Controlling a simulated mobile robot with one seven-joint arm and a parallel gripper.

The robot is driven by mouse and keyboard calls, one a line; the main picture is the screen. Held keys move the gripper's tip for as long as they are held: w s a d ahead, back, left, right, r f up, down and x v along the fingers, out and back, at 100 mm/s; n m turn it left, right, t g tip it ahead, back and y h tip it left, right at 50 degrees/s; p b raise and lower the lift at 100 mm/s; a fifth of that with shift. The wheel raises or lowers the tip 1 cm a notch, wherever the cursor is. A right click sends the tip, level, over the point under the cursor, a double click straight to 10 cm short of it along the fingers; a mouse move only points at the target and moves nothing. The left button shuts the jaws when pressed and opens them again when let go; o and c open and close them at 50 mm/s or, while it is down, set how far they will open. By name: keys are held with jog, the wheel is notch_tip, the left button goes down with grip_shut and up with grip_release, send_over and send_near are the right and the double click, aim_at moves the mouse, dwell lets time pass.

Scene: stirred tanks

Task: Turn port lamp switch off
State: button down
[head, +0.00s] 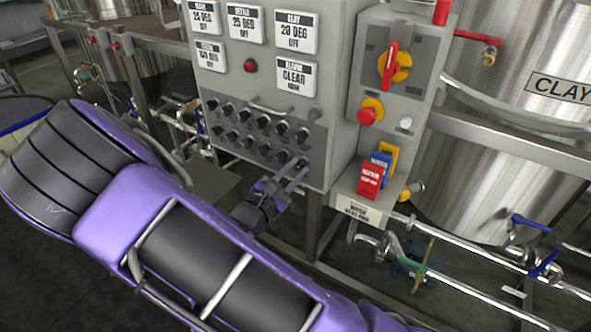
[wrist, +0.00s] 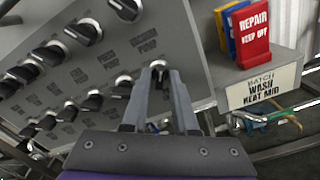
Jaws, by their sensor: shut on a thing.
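A grey control panel (head: 335,120) carries two rows of black rotary switches with light pointer marks. The lower-row switch at the right end (wrist: 158,65) sits between the tips of my gripper (wrist: 161,74), which is shut on it. In the head view my gripper (head: 295,173) reaches up to the panel's lower right corner, where the fingers partly cover this switch. Lettering above the held switch seems to read "vacuum pump", but I cannot tell which switch it belongs to. I cannot read a port lamp label in either view.
To the right, a small shelf holds a red "repair keep off" tag (head: 370,178) and blue and yellow tags. Above them are a red-and-yellow rotary handle (head: 392,67) and a red push button (head: 368,112). Steel tanks (head: 500,90) and pipes stand at right.

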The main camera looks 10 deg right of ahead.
jog(key=shift+r+n+p, duration=0.15)
jog(key=shift+n+p, duration=0.15)
jog(key=shift+p, duration=0.1)
jog(key=shift+r+n+p, duration=0.1)
jog(key=shift+n+p, duration=0.7)
jog(key=shift+p, duration=0.4)
jog(key=n+p, duration=0.3)
jog(key=shift+n+p, duration=0.3)
jog(key=shift+p, duration=0.1)
jog(key=n+p, duration=0.2)
jog(key=shift+n, duration=0.3)
jog(key=shift+f+n+p, duration=0.25)
jog(key=shift+n+p, duration=0.6)
jog(key=shift+n, duration=0.95)
jog(key=c, duration=0.9)
grip_release()
